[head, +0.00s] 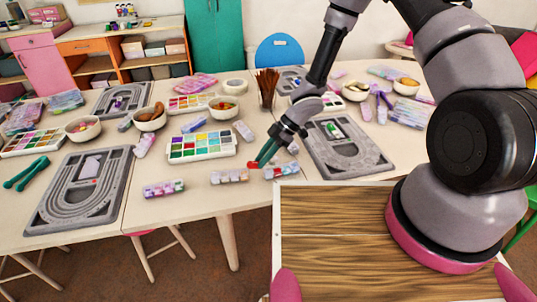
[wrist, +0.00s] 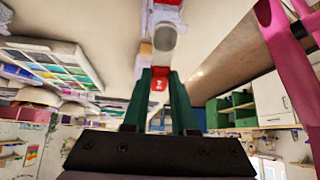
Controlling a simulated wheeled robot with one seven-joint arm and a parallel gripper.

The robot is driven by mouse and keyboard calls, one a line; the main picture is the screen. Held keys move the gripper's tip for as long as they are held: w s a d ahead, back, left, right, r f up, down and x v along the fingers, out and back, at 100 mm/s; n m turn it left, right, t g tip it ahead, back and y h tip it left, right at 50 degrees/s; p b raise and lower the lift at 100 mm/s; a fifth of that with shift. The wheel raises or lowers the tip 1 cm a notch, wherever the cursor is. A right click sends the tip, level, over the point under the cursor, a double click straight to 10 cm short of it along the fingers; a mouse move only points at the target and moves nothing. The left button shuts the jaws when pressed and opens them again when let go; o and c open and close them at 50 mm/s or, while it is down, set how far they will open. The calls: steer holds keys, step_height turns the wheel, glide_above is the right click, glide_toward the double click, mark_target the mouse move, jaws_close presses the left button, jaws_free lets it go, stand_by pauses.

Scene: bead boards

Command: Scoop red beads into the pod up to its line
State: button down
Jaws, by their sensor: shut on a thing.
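My gripper (head: 262,160), with green fingers, is low over the front edge of the table, between two small strips of pods. In the wrist view my gripper (wrist: 159,85) is shut on a small red thing (wrist: 159,84); its red end (head: 252,164) also shows in the head view. A grey rounded piece (wrist: 165,40) lies beyond it; I cannot tell whether it is joined to the red thing. The pod strips (head: 229,177) and (head: 283,170) hold coloured contents. The bead tray (head: 202,158) has compartments of several colours, some red. The pod's line is too small to see.
A grey bead board (head: 375,165) lies right of my gripper, another (head: 45,215) at the left. A third pod strip (head: 164,189) lies left. A wooden top (head: 330,245) is in front.

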steer(key=shift+s+a+t+h, duration=0.1)
steer(key=shift+a+t+h, duration=0.2)
steer(key=shift+h, duration=0.2)
steer(key=shift+s+a+r+h, duration=0.15)
steer(key=shift+r+h, duration=0.1)
steer(key=shift+r, duration=0.35)
steer(key=shift+a+r+h, duration=0.15)
steer(key=shift+r+h, duration=0.05)
steer(key=shift+r, duration=0.35)
steer(key=shift+s+a+r+h, duration=0.15)
steer(key=shift+r+h, duration=0.1)
steer(key=shift+r, duration=0.35)
steer(key=shift+w, duration=0.1)
